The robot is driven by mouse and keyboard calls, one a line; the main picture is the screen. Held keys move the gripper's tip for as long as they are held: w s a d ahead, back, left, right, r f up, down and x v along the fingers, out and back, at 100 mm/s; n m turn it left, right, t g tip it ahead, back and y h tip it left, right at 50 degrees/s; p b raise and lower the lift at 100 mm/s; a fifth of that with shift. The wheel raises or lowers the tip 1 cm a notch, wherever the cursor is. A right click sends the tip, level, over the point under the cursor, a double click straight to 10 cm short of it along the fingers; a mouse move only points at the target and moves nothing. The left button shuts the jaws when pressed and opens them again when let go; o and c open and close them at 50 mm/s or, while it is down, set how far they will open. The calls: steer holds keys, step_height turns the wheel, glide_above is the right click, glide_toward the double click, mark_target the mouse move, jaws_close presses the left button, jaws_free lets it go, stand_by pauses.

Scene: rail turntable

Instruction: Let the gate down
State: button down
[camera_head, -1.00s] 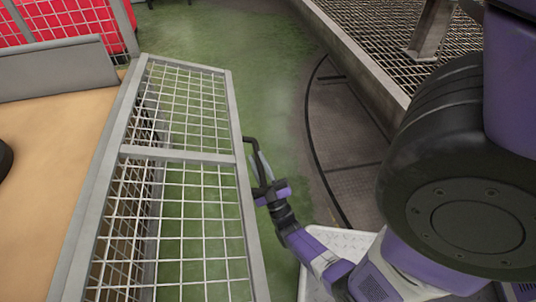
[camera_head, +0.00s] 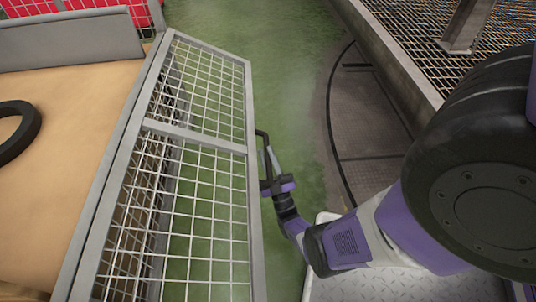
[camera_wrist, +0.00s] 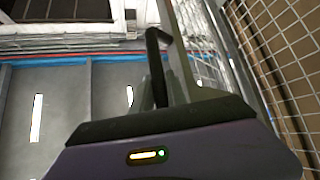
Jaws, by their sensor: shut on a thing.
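The gate (camera_head: 205,142) is a wire-mesh panel in a grey metal frame. It slopes outward and down from the side of a tan-floored deck. It also shows at the right in the wrist view (camera_wrist: 228,75). A black handle (camera_head: 264,139) stands on its outer edge, and the handle's bent bar shows in the wrist view (camera_wrist: 152,45). My gripper (camera_head: 268,180) is outside that edge, shut on the handle. In the wrist view the fingers (camera_wrist: 158,92) close around the bar, and the exact contact is partly hidden.
A black ring, like a tyre (camera_head: 28,135), lies on the tan deck (camera_head: 75,105). Green ground (camera_head: 290,50) lies beyond the gate. A curved dark rail track (camera_head: 375,125) and a raised grating (camera_head: 420,25) are at the right. Red mesh-fronted boxes (camera_head: 90,5) stand at the back left.

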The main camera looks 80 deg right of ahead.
steer(key=shift+s+f, duration=0.2)
steer(key=shift+s, duration=0.25)
steer(key=c, duration=1.4)
jaws_free()
steer(key=shift+o, duration=0.4)
steer(key=shift+w+r, duration=0.1)
steer(key=shift+w, duration=0.05)
steer(key=shift+w+r, duration=0.1)
steer(key=shift+w, duration=0.05)
steer(key=shift+r, duration=0.15)
